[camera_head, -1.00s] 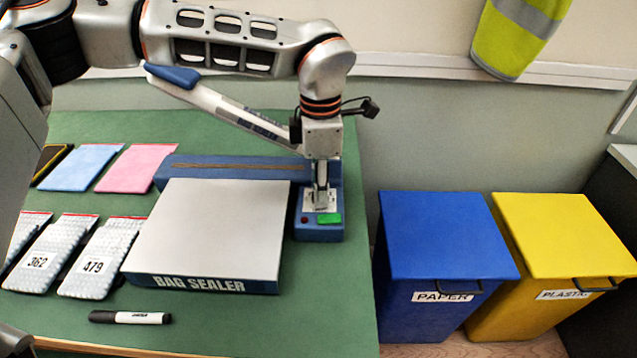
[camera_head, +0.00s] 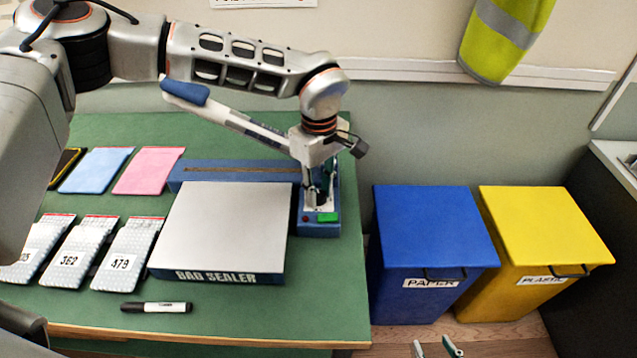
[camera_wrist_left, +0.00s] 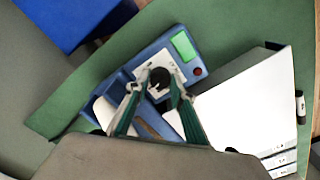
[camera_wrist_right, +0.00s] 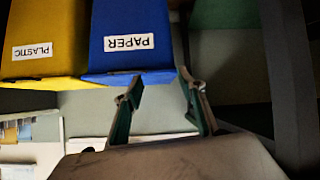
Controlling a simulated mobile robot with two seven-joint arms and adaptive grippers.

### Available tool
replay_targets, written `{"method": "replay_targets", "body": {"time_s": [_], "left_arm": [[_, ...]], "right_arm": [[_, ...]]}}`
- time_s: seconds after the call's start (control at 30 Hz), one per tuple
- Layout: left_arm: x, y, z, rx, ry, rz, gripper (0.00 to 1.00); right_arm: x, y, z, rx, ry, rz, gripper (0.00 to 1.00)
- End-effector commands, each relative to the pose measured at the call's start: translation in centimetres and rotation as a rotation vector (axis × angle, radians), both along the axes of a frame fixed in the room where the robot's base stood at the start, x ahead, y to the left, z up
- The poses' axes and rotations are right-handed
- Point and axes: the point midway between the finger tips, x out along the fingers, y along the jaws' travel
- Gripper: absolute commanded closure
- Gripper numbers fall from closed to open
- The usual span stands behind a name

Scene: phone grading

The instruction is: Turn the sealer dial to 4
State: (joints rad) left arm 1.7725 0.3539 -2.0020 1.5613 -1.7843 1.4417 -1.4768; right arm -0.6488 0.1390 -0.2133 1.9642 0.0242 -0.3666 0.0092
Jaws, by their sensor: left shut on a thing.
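The bag sealer (camera_head: 222,228) lies on the green table, with its blue control end (camera_head: 320,228) at its right. The dial (camera_wrist_left: 160,76) is a dark round knob on a white plate with markings in the left wrist view; I cannot read the number it points to. My left gripper (camera_head: 319,198) points down over the control end. In the left wrist view its fingertips (camera_wrist_left: 157,88) are on either side of the dial, shut on it, and partly hide it. My right gripper (camera_wrist_right: 160,88) is open and empty; its fingertips also show at the bottom edge of the head view (camera_head: 437,349).
The sealer's raised arm (camera_head: 235,120) slants behind my left wrist. Padded pouches, coloured sleeves and a marker (camera_head: 156,307) lie at left. Blue paper (camera_head: 432,225) and yellow plastic (camera_head: 545,225) bins stand right of the table.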

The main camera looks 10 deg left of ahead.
Motion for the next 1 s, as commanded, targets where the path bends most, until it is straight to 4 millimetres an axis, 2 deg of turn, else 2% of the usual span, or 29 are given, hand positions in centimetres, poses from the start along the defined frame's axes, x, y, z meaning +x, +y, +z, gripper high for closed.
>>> {"method": "replay_targets", "body": {"time_s": [0.1,0.4,0.7,1.0], "left_arm": [[-0.1,0.0,0.2,0.001,0.003,-0.109,0.98],[-0.1,0.0,0.1,0.001,0.003,-0.369,0.98],[-0.1,0.0,0.0,0.0,0.004,-0.544,0.98],[-0.1,0.0,-0.1,0.0,0.003,-0.613,0.98]], "right_arm": [[0.2,0.0,1.4,0.0,-0.007,0.0,0.6],[0.3,-0.1,3.0,-0.001,-0.007,-0.001,0.6],[-0.1,-0.5,3.1,-0.009,0.007,-0.004,0.6],[-0.2,-1.4,2.8,-0.021,0.019,-0.018,0.6]]}}
